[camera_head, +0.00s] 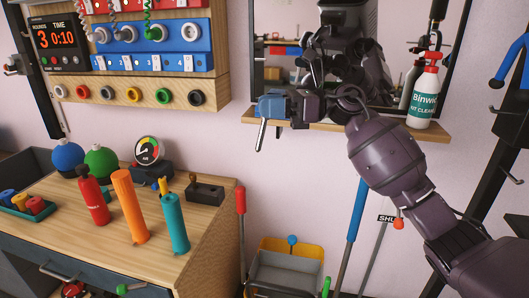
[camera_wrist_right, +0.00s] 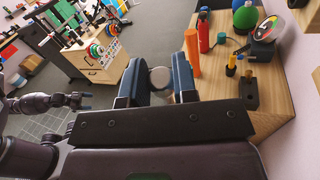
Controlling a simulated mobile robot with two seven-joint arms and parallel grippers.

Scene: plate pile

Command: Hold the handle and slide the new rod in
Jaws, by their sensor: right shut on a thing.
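My right gripper (camera_head: 272,108) is in front of the wooden shelf under the mirror, its blue finger pads shut on a silver-grey metal piece (camera_head: 261,134). This piece looks like a short rod or handle and hangs down, slightly tilted, below the fingers. In the right wrist view the same gripper (camera_wrist_right: 158,82) has the piece's rounded grey end (camera_wrist_right: 160,77) between its pads. Most of the piece is hidden by the fingers. Another dark purple gripper, my left one (camera_wrist_right: 76,101), shows small at the left; its fingers are unclear. I cannot tell which thing is the new rod.
The shelf (camera_head: 310,127) carries a white spray bottle (camera_head: 427,97) at its right. Below left is a wooden bench (camera_head: 215,190) with red, orange and teal cylinders. A blue pole (camera_head: 355,222) and a red-handled pole (camera_head: 241,202) stand below. A grey bin (camera_head: 285,270) is on the floor.

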